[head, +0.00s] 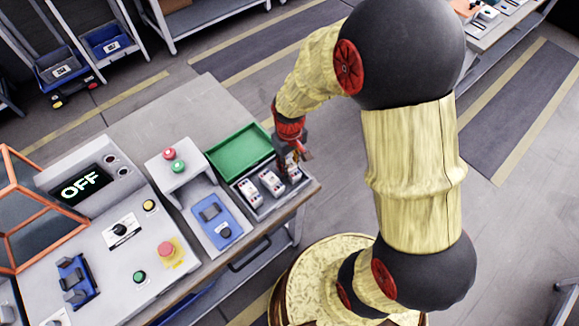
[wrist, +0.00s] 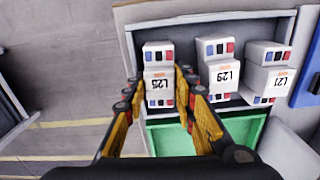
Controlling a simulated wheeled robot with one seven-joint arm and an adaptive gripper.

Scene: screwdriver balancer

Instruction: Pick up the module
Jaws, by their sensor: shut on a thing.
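A white module with red and blue blocks on its ends, its inverted label seeming to read L25 (wrist: 158,78), is between my gripper's fingers in the wrist view. My gripper (wrist: 158,90) is closed around its sides. I cannot tell whether it is clear of the grey tray (wrist: 137,36). Two similar modules, seemingly L29 (wrist: 220,72) and L21 (wrist: 266,76), stand in the tray to its right. In the head view, my gripper (head: 291,160) is over the right end of the tray (head: 262,210) and partly hides the held module.
A green bin (head: 238,151) adjoins the tray. A blue-faced fixture (head: 213,218) and a console with a display reading OFF (head: 85,185) stand left of it on the workbench (head: 200,95). Open floor lies beyond the bench edge.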

